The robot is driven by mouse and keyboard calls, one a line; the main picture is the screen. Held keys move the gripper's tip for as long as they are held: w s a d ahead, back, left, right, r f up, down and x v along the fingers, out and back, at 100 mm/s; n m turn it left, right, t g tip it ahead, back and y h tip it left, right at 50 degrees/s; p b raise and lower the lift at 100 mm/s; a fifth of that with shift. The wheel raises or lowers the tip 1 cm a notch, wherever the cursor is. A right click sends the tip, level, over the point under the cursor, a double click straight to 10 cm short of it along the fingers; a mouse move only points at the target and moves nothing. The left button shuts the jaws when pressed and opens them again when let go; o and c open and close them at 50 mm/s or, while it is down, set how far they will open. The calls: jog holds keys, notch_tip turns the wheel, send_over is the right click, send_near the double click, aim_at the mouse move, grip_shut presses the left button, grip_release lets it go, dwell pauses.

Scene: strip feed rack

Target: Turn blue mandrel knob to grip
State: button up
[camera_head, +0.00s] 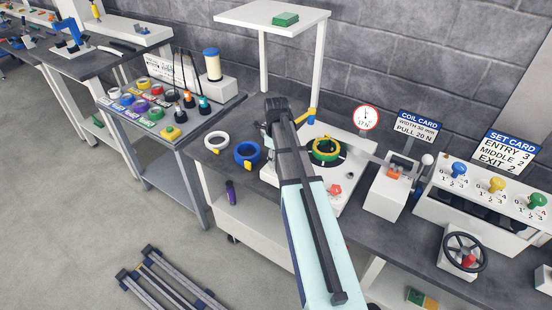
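A white feed base (356,150) on the dark bench carries a green and yellow coil (325,150) around a dark centre. A red knob (334,189) sits at its front. My gripper (275,108) is dark and small at the far end of my arm, over the base's back left. Its fingers are too unclear to tell open from shut, and I cannot tell whether it touches anything. A blue knob (458,170) stands on the white panel at right, beside yellow and green ones.
A white ring (216,141) and a blue ring (247,153) lie left of the base. A round gauge (366,117), a coil card (417,127) and a handwheel (464,252) stand to the right.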

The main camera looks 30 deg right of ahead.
jog(key=shift+s+f, duration=0.1)
jog(key=shift+s, duration=0.05)
jog(key=o, duration=1.1)
jog(key=shift+o, duration=0.2)
jog(key=shift+r, duration=0.65)
notch_tip(320, 180, up, 11)
jog(key=shift+f, duration=0.1)
